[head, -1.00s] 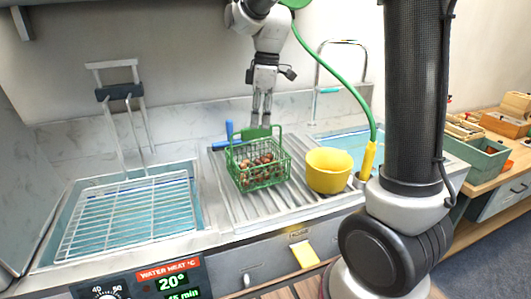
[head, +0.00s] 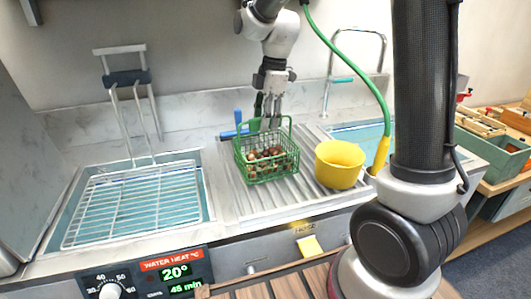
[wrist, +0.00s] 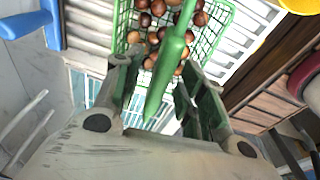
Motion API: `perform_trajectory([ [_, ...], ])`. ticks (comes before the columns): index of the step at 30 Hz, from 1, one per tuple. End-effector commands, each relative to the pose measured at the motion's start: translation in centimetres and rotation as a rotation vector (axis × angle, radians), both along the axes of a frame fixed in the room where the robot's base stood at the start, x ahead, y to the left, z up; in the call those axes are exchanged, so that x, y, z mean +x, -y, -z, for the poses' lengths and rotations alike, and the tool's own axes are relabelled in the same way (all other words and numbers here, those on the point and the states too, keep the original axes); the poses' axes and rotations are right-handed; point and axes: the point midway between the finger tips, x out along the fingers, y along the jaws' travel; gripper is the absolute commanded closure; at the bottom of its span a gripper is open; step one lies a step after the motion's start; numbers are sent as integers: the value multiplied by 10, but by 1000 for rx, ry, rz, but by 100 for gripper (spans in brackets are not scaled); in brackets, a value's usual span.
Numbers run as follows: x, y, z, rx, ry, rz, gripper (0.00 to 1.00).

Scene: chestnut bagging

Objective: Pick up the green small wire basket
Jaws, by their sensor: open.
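The green small wire basket (head: 268,170) stands on the ribbed steel drainboard and holds several brown chestnuts (head: 264,154). Its thick green handle bar also shows in the wrist view (wrist: 171,65), running between my two fingers. My gripper (head: 270,126) points down at the back of the basket, at handle height. In the wrist view my gripper (wrist: 163,85) is open, one finger on each side of the handle, with a gap visible around it. I cannot tell whether either finger touches the handle.
A yellow bowl (head: 340,165) stands close right of the basket. A blue-handled tool (head: 237,127) lies behind it on the left. A wire rack (head: 135,208) sits over the left basin. A green hose (head: 362,77) hangs at the right. Clear drainboard lies in front.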

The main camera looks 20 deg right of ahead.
Motion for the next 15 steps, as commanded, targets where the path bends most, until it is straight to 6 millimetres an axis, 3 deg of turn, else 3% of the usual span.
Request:
perform_trajectory([
  [4,0,-2,15,-1,-1,0,60],
  [11,0,-2,16,0,1,0,60],
  [15,0,-2,16,0,1,1,84],
])
